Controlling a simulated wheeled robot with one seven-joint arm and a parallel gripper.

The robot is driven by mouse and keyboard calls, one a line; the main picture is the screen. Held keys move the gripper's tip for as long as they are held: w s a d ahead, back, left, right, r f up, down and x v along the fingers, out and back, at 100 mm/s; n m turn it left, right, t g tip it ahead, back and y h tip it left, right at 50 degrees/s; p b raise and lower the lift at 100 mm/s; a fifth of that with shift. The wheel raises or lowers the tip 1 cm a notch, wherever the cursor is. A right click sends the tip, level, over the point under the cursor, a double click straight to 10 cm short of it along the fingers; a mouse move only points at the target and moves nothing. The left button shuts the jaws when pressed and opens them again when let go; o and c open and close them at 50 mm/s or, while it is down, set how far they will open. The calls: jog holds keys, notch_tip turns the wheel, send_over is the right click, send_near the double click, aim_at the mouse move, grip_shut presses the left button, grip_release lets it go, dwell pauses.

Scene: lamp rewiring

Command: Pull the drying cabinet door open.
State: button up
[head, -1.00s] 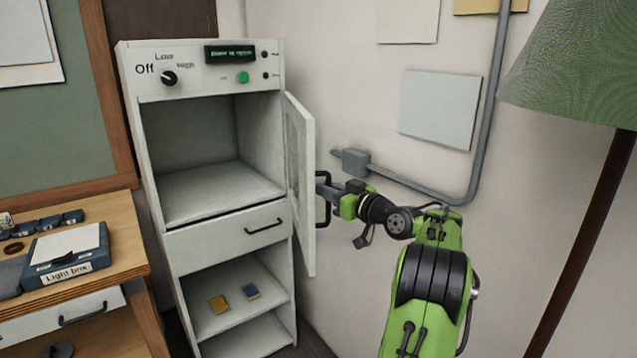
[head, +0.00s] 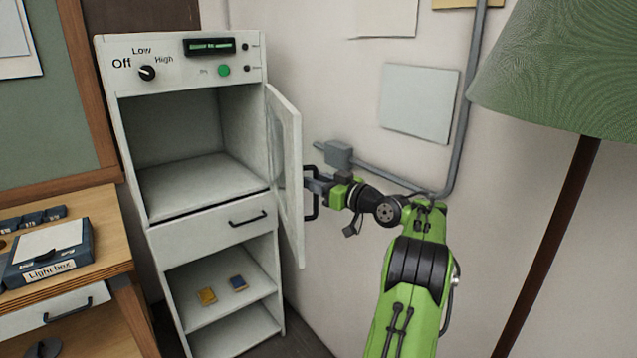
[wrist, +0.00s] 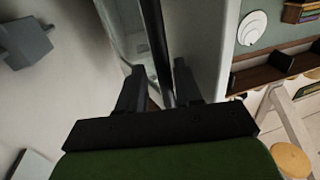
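The drying cabinet (head: 105,130) is the tall white unit in the head view. Its door (head: 288,180) stands swung well open, out from the cabinet's right side, and the upper compartment is exposed. The black door handle (head: 312,205) is on the door's right-facing side. My gripper (head: 312,186) is at this handle. In the wrist view, its two dark fingers (wrist: 157,85) stand on either side of the handle bar (wrist: 155,35). Narrow gaps show between bar and fingers, so the gripper looks partly open around it; contact farther in is hidden.
A grey wall box with conduit (head: 338,153) is behind the door handle. A floor lamp with a green shade (head: 560,70) stands at right. A wooden desk (head: 100,262) with a light box (head: 50,250) is at left. The cabinet's drawer (head: 205,245) is shut.

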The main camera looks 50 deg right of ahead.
jog(key=shift+s, duration=0.15)
jog(key=s+b, duration=0.1)
jog(key=s, duration=1.1)
jog(key=shift+a, duration=0.2)
